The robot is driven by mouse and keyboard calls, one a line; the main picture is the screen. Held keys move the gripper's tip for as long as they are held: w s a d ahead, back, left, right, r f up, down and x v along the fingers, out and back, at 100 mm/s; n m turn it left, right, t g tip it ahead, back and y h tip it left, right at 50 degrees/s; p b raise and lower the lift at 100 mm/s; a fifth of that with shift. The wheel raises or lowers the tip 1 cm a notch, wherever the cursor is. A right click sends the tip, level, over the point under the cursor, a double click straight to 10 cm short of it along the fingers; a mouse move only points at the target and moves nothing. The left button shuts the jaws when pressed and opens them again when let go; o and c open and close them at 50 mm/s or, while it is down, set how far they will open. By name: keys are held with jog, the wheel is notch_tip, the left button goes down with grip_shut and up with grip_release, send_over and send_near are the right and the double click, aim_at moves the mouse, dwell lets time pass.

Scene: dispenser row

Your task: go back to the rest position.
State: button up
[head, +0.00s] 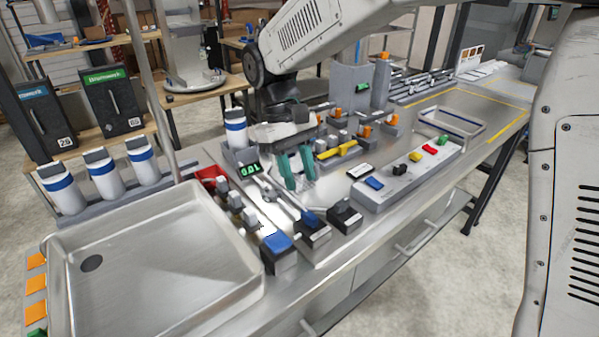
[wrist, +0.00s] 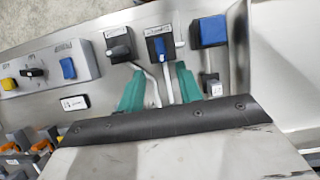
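My gripper (head: 298,182) hangs over the steel counter (head: 345,235), right of the green-lit display (head: 250,169). Its two green fingers point down and stand apart. In the wrist view my gripper (wrist: 160,82) also shows both fingers spread, with bent metal rods showing in the gap. I see no object clamped between the fingers. I cannot tell whether the fingertips touch the rods. Dark boxes with a black knob (wrist: 119,53) and a blue switch (wrist: 161,47) lie beyond the fingertips in the wrist view.
A steel sink (head: 160,265) is at the left. A grey panel with coloured buttons (head: 410,175) lies right of my gripper. A blue-topped box (head: 279,252) stands at the counter's front. White-and-blue canisters (head: 103,178) stand at the left. A wire-rimmed tray (head: 449,122) lies farther right.

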jog(key=shift+m, duration=0.3)
jog(key=s+d, duration=0.1)
jog(key=s+d+f, duration=0.1)
jog(key=s, duration=0.1)
jog(key=shift+d, duration=0.25)
jog(key=s+d+r+m+t+y, duration=0.1)
jog(key=s+d+r+m+t, duration=0.1)
jog(key=s+d, duration=0.8)
jog(key=s+d+r+m+t+y, duration=0.1)
jog(key=s+d+r+m+t, duration=0.2)
jog(key=s+d, duration=0.7)
jog(key=shift+d+r+m+y, duration=0.3)
jog(key=shift+d+m, duration=0.1)
jog(key=shift+m, duration=0.3)
